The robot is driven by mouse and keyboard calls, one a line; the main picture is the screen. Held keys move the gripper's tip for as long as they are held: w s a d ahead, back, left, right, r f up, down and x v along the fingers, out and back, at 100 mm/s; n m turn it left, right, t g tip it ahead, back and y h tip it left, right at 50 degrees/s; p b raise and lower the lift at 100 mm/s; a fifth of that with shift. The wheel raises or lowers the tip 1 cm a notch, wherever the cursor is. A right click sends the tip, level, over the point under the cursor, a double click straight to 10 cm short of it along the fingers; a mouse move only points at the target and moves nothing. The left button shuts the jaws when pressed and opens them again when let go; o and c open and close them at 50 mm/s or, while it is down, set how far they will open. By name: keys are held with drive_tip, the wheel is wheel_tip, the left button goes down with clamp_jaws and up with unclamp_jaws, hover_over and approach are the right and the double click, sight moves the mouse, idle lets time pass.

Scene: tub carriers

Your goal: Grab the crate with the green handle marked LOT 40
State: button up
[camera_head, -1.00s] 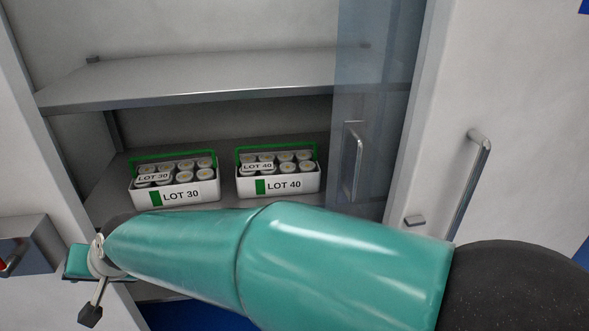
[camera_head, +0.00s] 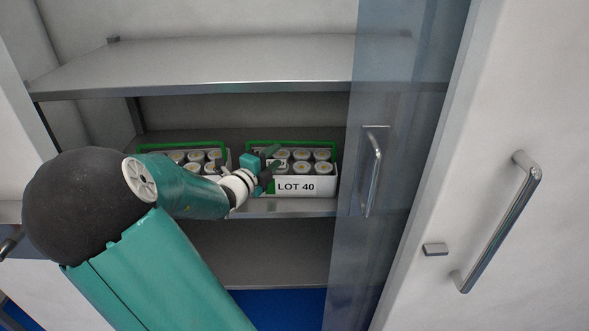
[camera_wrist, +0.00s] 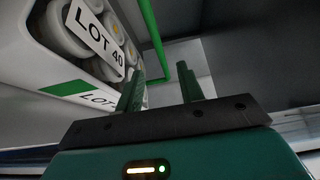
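The LOT 40 crate (camera_head: 305,186) is a white tub of lidded round containers with a green handle (camera_head: 292,143), standing on the middle shelf in the head view. In the wrist view the crate (camera_wrist: 40,70) fills the upper left, and its green handle (camera_wrist: 152,36) rises beyond my fingers. My gripper (camera_head: 270,163) is at the left part of this crate, in front of its containers. In the wrist view my gripper (camera_wrist: 163,85) has its two green fingers apart, with nothing held between them. The handle's bar appears beyond the gap, not clearly between the fingers.
The other crate (camera_head: 184,147), also with a green handle, stands to the left, partly hidden by my arm. A shelf (camera_head: 220,75) lies above. A see-through door (camera_head: 372,270) with a metal handle stands close on the right.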

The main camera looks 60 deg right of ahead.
sight(289, 143)
drive_tip(key=d, duration=0.4)
drive_tip(key=shift+s+d, duration=0.15)
drive_tip(key=shift+d, duration=0.25)
drive_tip(key=shift+s+d, duration=0.1)
drive_tip(key=shift+d, duration=0.5)
drive_tip(key=d, duration=0.5)
drive_tip(key=shift+s+d, duration=0.2)
drive_tip(key=shift+d, duration=0.1)
clamp_jaws()
drive_tip(key=shift+r, duration=0.15)
